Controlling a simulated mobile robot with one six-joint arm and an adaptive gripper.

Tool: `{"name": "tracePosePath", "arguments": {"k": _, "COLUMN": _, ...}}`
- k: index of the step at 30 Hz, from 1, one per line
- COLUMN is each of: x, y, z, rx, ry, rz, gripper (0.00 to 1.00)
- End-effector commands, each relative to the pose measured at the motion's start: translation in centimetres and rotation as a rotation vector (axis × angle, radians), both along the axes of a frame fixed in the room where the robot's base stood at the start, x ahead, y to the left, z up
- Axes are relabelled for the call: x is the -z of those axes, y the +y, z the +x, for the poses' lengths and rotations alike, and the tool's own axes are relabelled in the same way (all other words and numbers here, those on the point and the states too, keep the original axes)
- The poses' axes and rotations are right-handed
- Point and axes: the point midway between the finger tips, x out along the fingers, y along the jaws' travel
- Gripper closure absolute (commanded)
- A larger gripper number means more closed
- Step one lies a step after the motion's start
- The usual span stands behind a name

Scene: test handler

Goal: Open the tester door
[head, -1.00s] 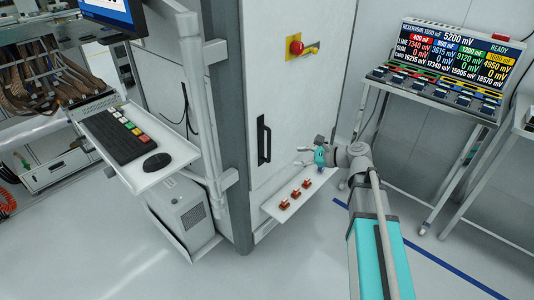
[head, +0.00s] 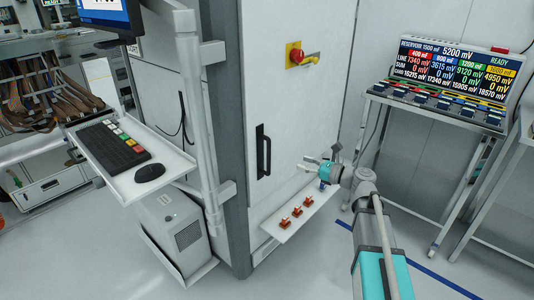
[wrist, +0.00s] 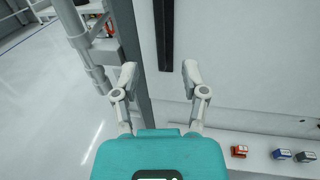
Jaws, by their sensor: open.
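The tester door (head: 305,105) is a tall white panel on the cabinet and looks closed. Its black vertical bar handle (head: 263,150) is near the door's left edge. My gripper (head: 306,165) is to the right of the handle in the head view, empty and apart from it. In the wrist view the fingers of my gripper (wrist: 158,75) are spread open. The lower end of the dark handle (wrist: 164,38) lies beyond and between the fingertips there. A red knob on a yellow plate (head: 296,56) is high on the door.
A low shelf (head: 276,230) with small red blocks (head: 297,211) juts out below the door. A grey post (head: 200,130) and a keyboard tray (head: 165,178) stand at left. A display cart (head: 445,95) stands at right. Open floor lies in front.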

Motion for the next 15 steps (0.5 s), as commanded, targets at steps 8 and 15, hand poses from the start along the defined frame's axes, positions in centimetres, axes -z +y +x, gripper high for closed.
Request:
{"name": "tracePosePath", "arguments": {"k": 8, "x": 0.0, "y": 0.7, "z": 0.4, "rx": -0.002, "ry": 0.0, "rz": -0.001, "gripper": 0.43}}
{"name": "tracePosePath", "arguments": {"k": 15, "x": 0.0, "y": 2.7, "z": 1.4, "rx": -0.003, "ry": -0.001, "rz": -0.002, "gripper": 0.43}}
